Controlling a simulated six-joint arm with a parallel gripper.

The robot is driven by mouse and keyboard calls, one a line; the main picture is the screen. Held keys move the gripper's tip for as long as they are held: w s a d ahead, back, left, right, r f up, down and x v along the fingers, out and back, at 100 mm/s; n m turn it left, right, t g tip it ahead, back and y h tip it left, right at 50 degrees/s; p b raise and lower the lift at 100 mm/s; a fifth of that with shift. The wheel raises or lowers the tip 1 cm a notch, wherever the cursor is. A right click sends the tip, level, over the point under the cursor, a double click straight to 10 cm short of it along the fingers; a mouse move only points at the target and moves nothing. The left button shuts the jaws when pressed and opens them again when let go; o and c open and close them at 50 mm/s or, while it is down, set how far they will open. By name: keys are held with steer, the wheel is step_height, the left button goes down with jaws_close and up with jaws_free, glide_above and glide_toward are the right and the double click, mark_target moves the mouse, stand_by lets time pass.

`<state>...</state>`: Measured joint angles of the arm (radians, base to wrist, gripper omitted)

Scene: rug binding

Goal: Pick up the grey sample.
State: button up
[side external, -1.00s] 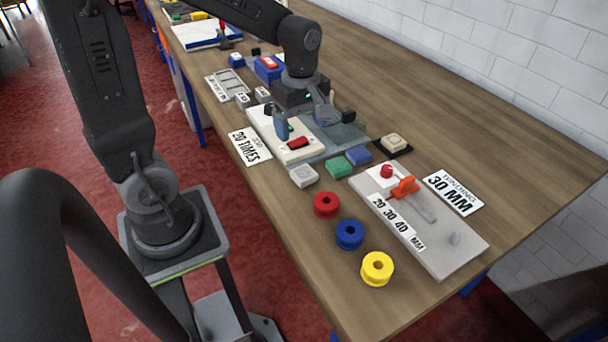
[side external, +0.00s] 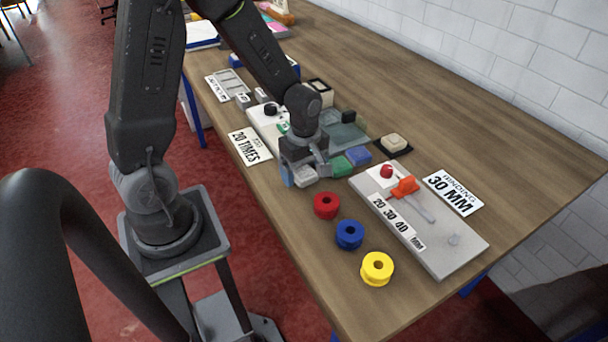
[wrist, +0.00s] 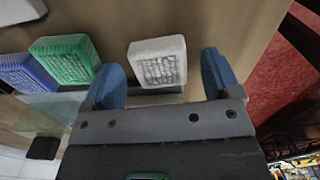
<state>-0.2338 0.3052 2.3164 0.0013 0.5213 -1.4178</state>
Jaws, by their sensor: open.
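The grey sample (wrist: 158,60) is a pale block with a textured top, in the upper middle of the wrist view. My gripper (wrist: 161,78) is open, with one blue finger to each side of the sample. The left finger is close to the sample's edge; a gap shows on the right. I cannot tell the height of the fingertips over it. In the side view my gripper (side external: 306,176) is low over the table's near edge, and the grey sample (side external: 306,172) shows only partly between the fingers.
A green sample (wrist: 65,60) and a blue sample (wrist: 28,78) lie left of it in the wrist view. Red (side external: 326,205), blue (side external: 349,235) and yellow (side external: 377,268) spools stand nearby. A grey board (side external: 450,250) with an orange lever lies to the right.

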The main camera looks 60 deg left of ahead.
steer(key=shift+f, duration=0.15)
steer(key=c, duration=1)
